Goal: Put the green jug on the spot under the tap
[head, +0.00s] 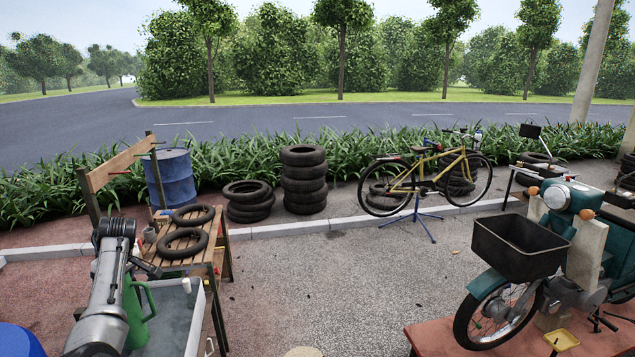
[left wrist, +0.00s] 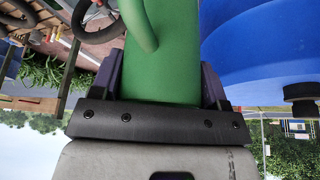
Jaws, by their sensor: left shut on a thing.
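The green jug (head: 138,318) is in the lower left of the head view, partly hidden behind my left arm, with its handle facing right. My left gripper (head: 140,270) is at the jug, mostly covered by its own wrist. In the left wrist view the jug (left wrist: 172,50) stands between the two dark jaws of the left gripper (left wrist: 162,88), which is shut on its body. The handle shows at the top of that view. I cannot make out the tap or the spot for certain. My right gripper is not in view.
A grey basin (head: 196,336) lies just right of the jug. A wooden bench (head: 206,256) with two tyres stands behind. A blue rounded container (head: 16,342) is at the lower left; a large blue surface with a black fitting (left wrist: 302,94) is near the jug in the wrist view.

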